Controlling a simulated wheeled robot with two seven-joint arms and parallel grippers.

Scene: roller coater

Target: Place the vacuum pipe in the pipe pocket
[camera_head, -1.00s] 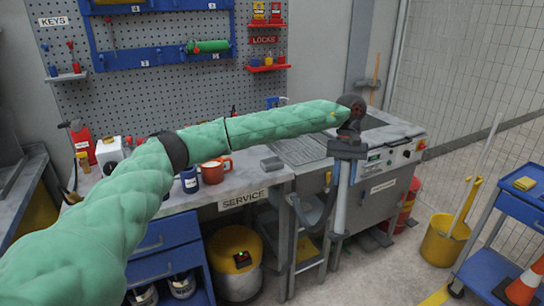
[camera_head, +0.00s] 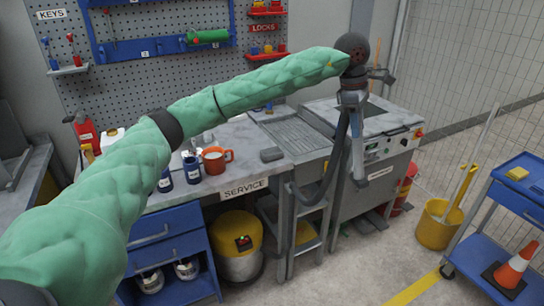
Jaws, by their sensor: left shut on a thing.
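My left gripper (camera_head: 352,92) is shut on the vacuum pipe (camera_head: 357,150). The grey pipe hangs nearly upright below the gripper, in front of the grey coater machine. A dark hose (camera_head: 338,150) runs from near the gripper down and curves left toward the metal stand beside the machine. The fingertips are small and dark in this view, so the exact grip is hard to see. I cannot make out the pipe pocket for sure. My right gripper is not in view.
The grey machine (camera_head: 400,125) stands behind the pipe. The service bench (camera_head: 235,165) holds an orange mug (camera_head: 216,160). A yellow vacuum drum (camera_head: 240,235) stands below. A yellow bucket (camera_head: 438,225) and a blue cart (camera_head: 515,205) are at right. The floor between is open.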

